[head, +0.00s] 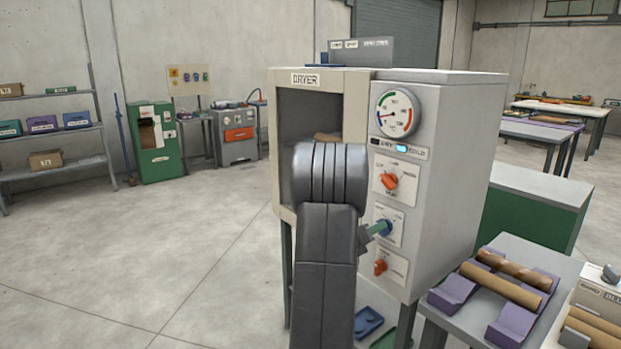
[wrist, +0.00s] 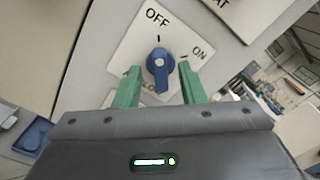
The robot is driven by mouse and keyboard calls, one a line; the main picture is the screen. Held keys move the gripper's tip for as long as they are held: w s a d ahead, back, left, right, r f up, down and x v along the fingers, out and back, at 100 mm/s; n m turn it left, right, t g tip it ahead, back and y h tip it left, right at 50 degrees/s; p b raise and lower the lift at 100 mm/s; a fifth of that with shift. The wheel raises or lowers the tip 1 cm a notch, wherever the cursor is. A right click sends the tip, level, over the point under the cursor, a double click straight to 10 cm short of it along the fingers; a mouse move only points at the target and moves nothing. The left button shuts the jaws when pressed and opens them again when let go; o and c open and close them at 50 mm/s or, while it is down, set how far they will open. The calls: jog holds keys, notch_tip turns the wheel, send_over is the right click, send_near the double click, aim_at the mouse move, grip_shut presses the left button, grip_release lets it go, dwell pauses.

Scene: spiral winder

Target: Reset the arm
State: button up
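My arm stands in front of the dryer (head: 440,150) in the head view, and my gripper (head: 378,229) is at its front panel, mostly hidden behind the arm. In the wrist view, my gripper (wrist: 157,78) is open. Its two green fingers stand on either side of a blue knob (wrist: 160,66), with a gap on each side. The same blue knob (head: 384,227) shows in the head view. Nothing is held.
A gauge (head: 397,112) is at the top. Purple cradles (head: 452,292) with brown tubes stand at the right. The floor (head: 130,250) at the left is clear.

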jog(key=shift+x, duration=0.8)
